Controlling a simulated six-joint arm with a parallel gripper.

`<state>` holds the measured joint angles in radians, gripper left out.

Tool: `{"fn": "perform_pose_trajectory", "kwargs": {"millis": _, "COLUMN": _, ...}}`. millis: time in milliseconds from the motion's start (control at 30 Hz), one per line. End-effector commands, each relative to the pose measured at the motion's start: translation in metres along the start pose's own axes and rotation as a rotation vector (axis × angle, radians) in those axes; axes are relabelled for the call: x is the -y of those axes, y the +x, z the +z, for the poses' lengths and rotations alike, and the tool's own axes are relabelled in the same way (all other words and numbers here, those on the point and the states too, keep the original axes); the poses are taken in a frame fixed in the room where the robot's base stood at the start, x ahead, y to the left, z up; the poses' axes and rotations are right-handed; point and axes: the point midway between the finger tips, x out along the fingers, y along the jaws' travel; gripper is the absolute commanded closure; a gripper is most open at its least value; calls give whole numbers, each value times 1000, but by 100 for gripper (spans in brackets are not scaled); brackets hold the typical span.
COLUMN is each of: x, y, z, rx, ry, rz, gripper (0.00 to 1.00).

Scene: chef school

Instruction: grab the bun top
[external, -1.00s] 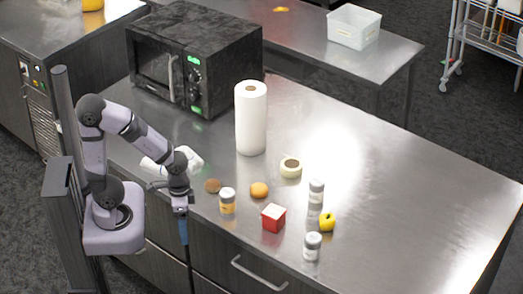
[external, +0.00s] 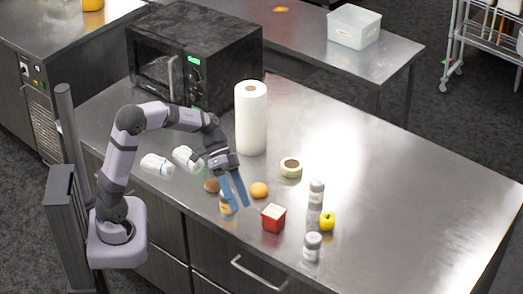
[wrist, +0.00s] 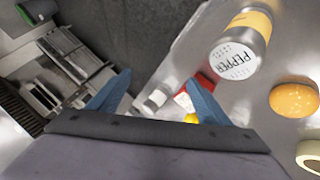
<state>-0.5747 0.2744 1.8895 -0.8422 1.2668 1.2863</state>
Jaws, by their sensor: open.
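The bun top (external: 260,190) is a small round golden-brown bun on the steel counter. It also shows at the right edge of the wrist view (wrist: 294,98), with pale seeds on it. My gripper (external: 238,207) is open and empty, its blue fingers pointing down just left of the bun in the external view. In the wrist view the bun lies to the right, outside the space between the fingers (wrist: 160,78).
A pepper shaker (wrist: 240,50) stands close to my fingers, partly hidden behind them in the external view. A brown patty (external: 212,185), a red box (external: 273,218), a tape roll (external: 291,167) and a paper towel roll (external: 251,118) stand around.

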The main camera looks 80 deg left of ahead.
Motion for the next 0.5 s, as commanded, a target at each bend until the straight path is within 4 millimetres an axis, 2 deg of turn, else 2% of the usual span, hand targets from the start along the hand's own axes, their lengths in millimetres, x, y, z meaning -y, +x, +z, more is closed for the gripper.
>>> {"fn": "perform_pose_trajectory", "kwargs": {"millis": 33, "x": 25, "y": -6, "z": -7, "rx": -80, "ry": 52, "rz": 8, "gripper": 28}}
{"fn": "perform_pose_trajectory", "kwargs": {"millis": 100, "x": 61, "y": -19, "z": -14, "rx": -185, "ry": 153, "rz": -3, "gripper": 28}}
{"fn": "perform_pose_trajectory", "kwargs": {"millis": 200, "x": 103, "y": -41, "z": -16, "rx": -296, "ry": 279, "rz": -46, "gripper": 28}}
{"fn": "perform_pose_trajectory", "kwargs": {"millis": 333, "x": 143, "y": -70, "z": -13, "rx": -403, "ry": 420, "rz": -113, "gripper": 28}}
{"fn": "perform_pose_trajectory", "kwargs": {"millis": 500, "x": 168, "y": -95, "z": -9, "rx": -475, "ry": 531, "rz": -174, "gripper": 28}}
